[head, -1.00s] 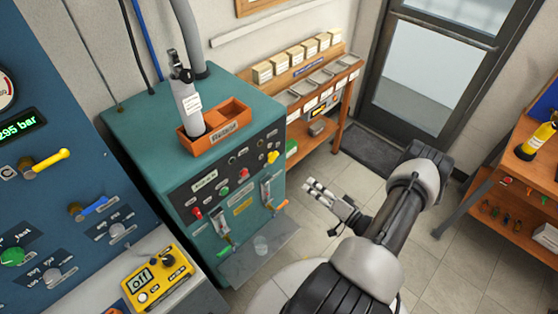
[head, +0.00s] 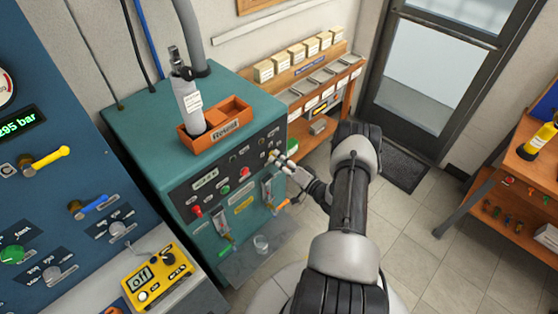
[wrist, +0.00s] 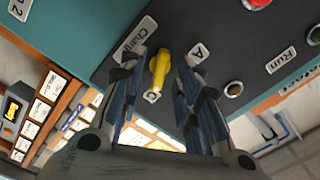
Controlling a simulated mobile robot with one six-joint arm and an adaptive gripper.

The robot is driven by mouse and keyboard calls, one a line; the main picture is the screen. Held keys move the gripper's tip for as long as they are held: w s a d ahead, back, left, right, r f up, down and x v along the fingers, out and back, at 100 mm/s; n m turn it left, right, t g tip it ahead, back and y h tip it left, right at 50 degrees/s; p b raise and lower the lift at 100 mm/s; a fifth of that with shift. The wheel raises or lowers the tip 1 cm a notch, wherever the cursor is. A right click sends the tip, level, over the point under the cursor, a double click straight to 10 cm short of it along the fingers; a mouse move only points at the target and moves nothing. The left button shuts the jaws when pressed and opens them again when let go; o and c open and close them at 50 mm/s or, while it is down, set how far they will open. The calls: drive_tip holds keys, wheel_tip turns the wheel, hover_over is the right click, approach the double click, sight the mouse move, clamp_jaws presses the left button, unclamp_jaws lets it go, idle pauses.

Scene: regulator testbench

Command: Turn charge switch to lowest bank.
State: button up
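The charge switch is a yellow lever knob (wrist: 160,70) on the dark panel (wrist: 222,50), beside a label reading "Cha..." (wrist: 135,42). An "A" label (wrist: 197,53) sits to one side of it and a "C" label (wrist: 152,97) at one end of the lever. In the wrist view my gripper (wrist: 163,82) has its two fingers apart, one on each side of the yellow lever; I cannot tell whether they touch it. In the head view my gripper (head: 277,163) is at the right end of the teal machine's panel and hides the yellow switch.
The teal machine (head: 145,115) carries an orange "Reseal" tray (head: 230,128) on top. Red (head: 197,211) and green (head: 225,190) buttons and hanging levers are left of and below my gripper. A wooden shelf (head: 315,120) stands behind. Floor (head: 415,235) to the right is clear.

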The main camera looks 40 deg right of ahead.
drive_tip(key=shift+w, duration=0.3)
drive_tip(key=shift+c, duration=0.5)
clamp_jaws()
